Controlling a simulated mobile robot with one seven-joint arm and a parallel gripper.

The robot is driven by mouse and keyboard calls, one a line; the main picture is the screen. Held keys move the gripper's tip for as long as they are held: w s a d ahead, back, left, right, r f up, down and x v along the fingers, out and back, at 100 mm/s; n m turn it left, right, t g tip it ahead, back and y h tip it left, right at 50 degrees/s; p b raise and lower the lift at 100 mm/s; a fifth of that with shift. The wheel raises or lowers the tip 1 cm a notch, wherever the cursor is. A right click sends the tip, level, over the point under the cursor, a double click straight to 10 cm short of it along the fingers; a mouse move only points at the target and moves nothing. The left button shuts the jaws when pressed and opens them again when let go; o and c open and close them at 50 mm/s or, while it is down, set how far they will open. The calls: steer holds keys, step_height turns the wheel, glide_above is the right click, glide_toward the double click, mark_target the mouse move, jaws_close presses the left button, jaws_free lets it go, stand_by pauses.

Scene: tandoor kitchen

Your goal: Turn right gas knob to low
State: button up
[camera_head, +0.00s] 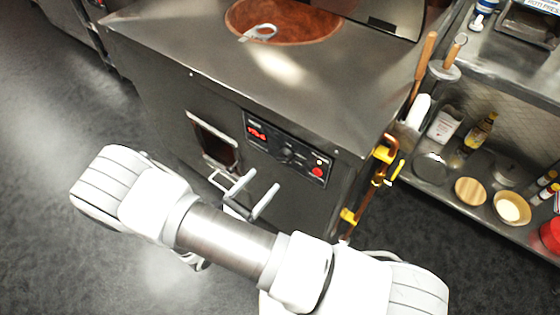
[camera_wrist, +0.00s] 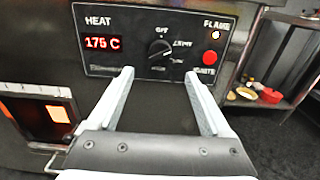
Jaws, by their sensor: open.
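A black gas knob (camera_wrist: 159,49) sits in the middle of the control panel (camera_wrist: 110,40) on the oven front. Labels ring it, with OFF at the top; its exact pointer setting is hard to read. It is the only knob I can make out. In the head view the knob (camera_head: 287,154) is small and dark. My gripper (camera_wrist: 158,73) is open and empty, its two fingers apart, below the knob in the wrist picture and not around it. In the head view my gripper (camera_head: 263,180) is in front of the panel, apart from it.
A red button (camera_wrist: 209,58) and a lit flame lamp (camera_wrist: 215,35) are right of the knob; a display (camera_wrist: 103,43) reads 175 C. A yellow-handled gas pipe (camera_head: 384,154) runs by the oven's right corner. A stocked shelf (camera_head: 410,182) stands right.

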mark_target(281, 161)
steer(key=x, duration=0.9)
jaws_close()
